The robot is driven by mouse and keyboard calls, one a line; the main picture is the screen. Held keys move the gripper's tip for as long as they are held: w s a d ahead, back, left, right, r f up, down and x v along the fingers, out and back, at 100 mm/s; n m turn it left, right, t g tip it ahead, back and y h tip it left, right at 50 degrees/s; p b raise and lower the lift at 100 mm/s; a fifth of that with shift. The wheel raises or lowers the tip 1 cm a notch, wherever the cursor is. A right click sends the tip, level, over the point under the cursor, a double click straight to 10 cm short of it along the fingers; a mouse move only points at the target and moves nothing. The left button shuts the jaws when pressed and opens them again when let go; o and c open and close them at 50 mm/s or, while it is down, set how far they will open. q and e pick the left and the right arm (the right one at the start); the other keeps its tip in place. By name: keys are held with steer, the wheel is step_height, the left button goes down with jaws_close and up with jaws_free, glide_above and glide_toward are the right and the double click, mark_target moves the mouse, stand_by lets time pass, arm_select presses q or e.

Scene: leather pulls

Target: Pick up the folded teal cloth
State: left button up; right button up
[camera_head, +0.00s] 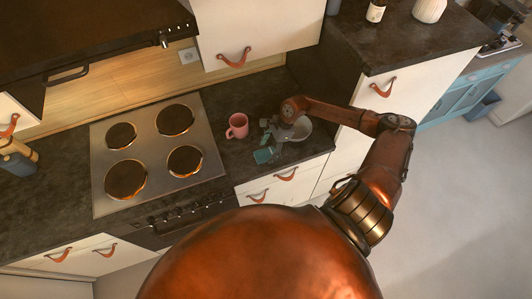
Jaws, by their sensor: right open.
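The folded teal cloth (263,156) lies on the dark counter to the right of the stove, near the front edge. My right gripper (268,138) reaches in from the right and is over the counter just above the cloth in the picture. It is open, and I see nothing held in it. Whether its fingers touch the cloth is too small to tell. My left gripper is not in view.
A pink mug (237,126) stands left of my right gripper. A pale bowl (298,129) sits behind and right of the gripper, partly hidden by it. The four-plate stove (150,150) fills the counter to the left. A tall cabinet (345,60) rises at the right.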

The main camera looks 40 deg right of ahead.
steer(key=shift+x, duration=0.95)
steer(key=shift+f+b, duration=0.2)
steer(key=shift+b, duration=0.15)
steer(key=shift+c, duration=0.3)
steer(key=shift+s, duration=0.1)
steer(key=c, duration=1.1)
